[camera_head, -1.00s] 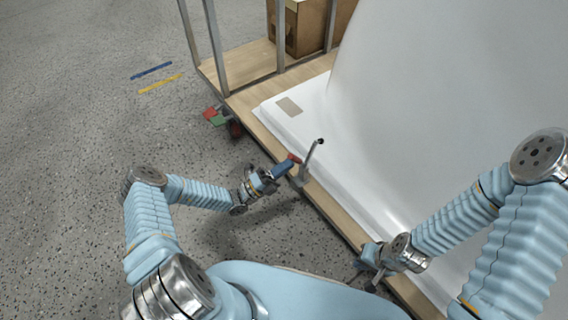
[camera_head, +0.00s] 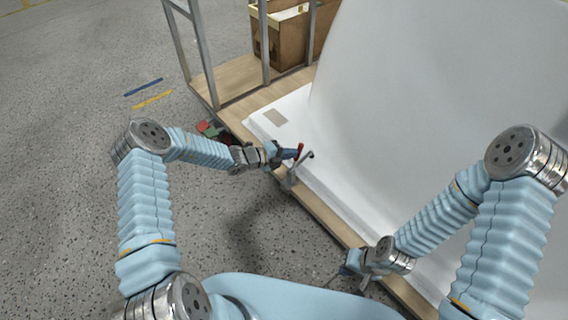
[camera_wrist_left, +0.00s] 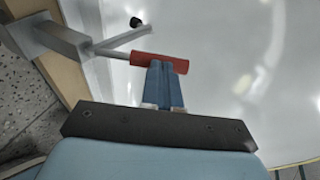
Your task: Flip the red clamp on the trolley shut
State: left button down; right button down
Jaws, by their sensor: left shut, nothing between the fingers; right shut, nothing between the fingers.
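The red clamp handle (camera_head: 299,150) stands up at the near edge of the trolley (camera_head: 318,208), on a grey metal clamp body (camera_head: 289,183). In the left wrist view the red handle (camera_wrist_left: 160,62) lies across the picture on a grey lever, and a black-tipped clamp arm (camera_wrist_left: 136,22) reaches over the white shell. My left gripper (camera_head: 296,153) is shut and empty, its blue fingertips (camera_wrist_left: 163,68) right at the red handle; contact looks likely but I cannot be sure. My right gripper (camera_head: 340,275) is shut and empty, low by the trolley's near edge.
The large white bathtub shell (camera_head: 420,110) stands on the trolley, its rim close to the clamp. A cardboard box (camera_head: 285,38) sits at the trolley's back, behind grey metal posts (camera_head: 203,55).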

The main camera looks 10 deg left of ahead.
pick_arm(q)
jog(key=shift+w+d, duration=0.15)
jog(key=shift+w, duration=0.15)
jog(key=shift+w+d+b, duration=0.4)
jog(key=shift+w+d, duration=0.1)
jog(key=shift+w, duration=0.1)
jog(key=shift+w+d, duration=0.1)
pick_arm(e)
jog(key=shift+s+d+f, duration=0.1)
jog(key=shift+s+f, duration=0.25)
jog(key=shift+f, duration=0.1)
pick_arm(q)
jog(key=shift+d+r, duration=0.1)
